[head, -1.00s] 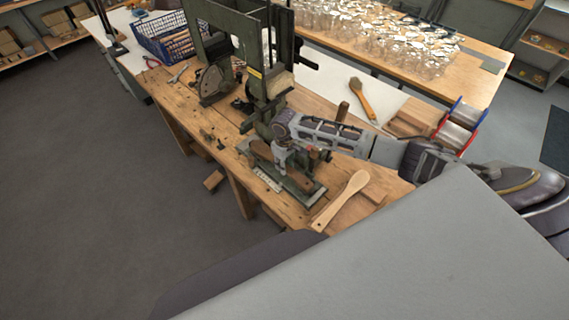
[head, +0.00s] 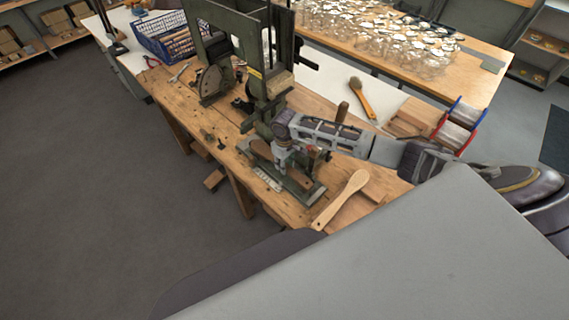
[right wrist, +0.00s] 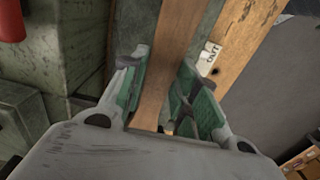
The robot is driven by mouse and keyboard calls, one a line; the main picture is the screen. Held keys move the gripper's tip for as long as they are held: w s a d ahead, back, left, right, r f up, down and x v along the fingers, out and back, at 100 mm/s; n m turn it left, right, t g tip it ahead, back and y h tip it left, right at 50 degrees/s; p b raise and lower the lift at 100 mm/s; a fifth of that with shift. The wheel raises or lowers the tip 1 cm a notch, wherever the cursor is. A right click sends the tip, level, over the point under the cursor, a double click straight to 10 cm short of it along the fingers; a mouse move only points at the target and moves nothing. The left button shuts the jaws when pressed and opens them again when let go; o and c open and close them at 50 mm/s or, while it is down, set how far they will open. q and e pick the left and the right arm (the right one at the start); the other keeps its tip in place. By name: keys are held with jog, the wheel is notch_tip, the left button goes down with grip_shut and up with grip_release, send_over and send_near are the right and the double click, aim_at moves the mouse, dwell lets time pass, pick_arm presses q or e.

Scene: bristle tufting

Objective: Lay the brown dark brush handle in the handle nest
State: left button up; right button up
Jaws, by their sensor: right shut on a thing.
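My right gripper (head: 284,160) is low over the metal fixture at the front of the workbench. In the right wrist view its two fingers (right wrist: 164,72) are shut on the brown dark brush handle (right wrist: 172,45), which runs up between them. The handle also shows in the head view as a brown piece (head: 261,151) to the left of the gripper. The dark green metal base (head: 304,190), apparently where the handle nest is, lies under the gripper. The gripper hides most of the nest, and I cannot tell whether the handle touches it. My left gripper does not show.
A pale wooden brush handle (head: 342,199) lies right of the fixture. A tall green machine (head: 268,85) stands just behind my gripper. A blue crate (head: 166,38) sits at the far left.

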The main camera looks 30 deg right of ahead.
jog(key=shift+f, duration=0.35)
dwell(0.8)
jog(key=o, duration=1.2)
jog(key=shift+c, duration=0.2)
jog(key=shift+o, duration=0.4)
jog(key=o, duration=0.3)
jog(key=shift+r, duration=0.15)
jog(key=shift+r+p, duration=0.3)
jog(key=shift+r, duration=3)
